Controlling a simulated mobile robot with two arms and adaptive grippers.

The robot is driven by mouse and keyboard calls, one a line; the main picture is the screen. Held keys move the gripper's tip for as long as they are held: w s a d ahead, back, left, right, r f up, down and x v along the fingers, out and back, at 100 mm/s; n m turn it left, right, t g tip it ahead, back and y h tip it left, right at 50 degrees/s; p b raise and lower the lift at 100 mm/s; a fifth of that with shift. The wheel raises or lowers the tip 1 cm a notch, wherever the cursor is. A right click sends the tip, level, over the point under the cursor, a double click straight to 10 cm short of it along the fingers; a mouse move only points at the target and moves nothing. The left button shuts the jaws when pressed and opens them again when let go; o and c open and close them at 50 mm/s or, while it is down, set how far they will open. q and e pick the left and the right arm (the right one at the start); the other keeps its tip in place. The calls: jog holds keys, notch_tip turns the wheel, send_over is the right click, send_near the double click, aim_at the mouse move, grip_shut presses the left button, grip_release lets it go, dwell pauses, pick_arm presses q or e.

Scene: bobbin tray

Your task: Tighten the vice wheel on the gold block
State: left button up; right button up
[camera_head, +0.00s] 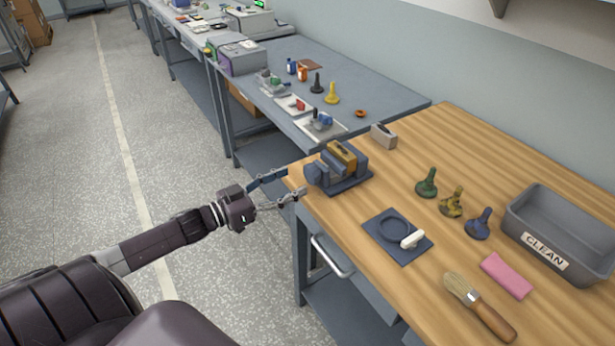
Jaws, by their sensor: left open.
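A blue-grey vice (325,171) stands at the far left corner of the wooden bench. A gold block (342,154) sits at the top of the vice, between its jaws as far as I can see. The vice's rounded front part (314,172) faces my left gripper; I cannot make out the wheel's exact outline or how tight it is. My left gripper (296,182) is open and empty at the bench's left edge, its fingers pointing at the vice's front. I cannot tell whether a fingertip touches it. My right gripper is not in view.
The wooden bench (450,150) also holds a small grey block (383,136), several bobbin-shaped pieces (427,183), a dark square plate (397,253), a grey CLEAN bin (545,250), a pink cloth (506,275) and a brush (480,306). A drawer handle (331,256) juts out below.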

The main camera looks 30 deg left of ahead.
aim_at(308, 175)
pick_arm(q)
jog(key=x, duration=0.3)
jog(key=shift+w+d+r, duration=0.15)
jog(key=shift+w+d, duration=0.1)
jog(key=shift+w, duration=0.05)
jog(key=shift+x, duration=0.9)
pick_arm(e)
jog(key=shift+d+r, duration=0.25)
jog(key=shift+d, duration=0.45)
pick_arm(q)
jog(key=shift+c, duration=0.4)
jog(key=c, duration=1)
jog(key=shift+c, duration=0.4)
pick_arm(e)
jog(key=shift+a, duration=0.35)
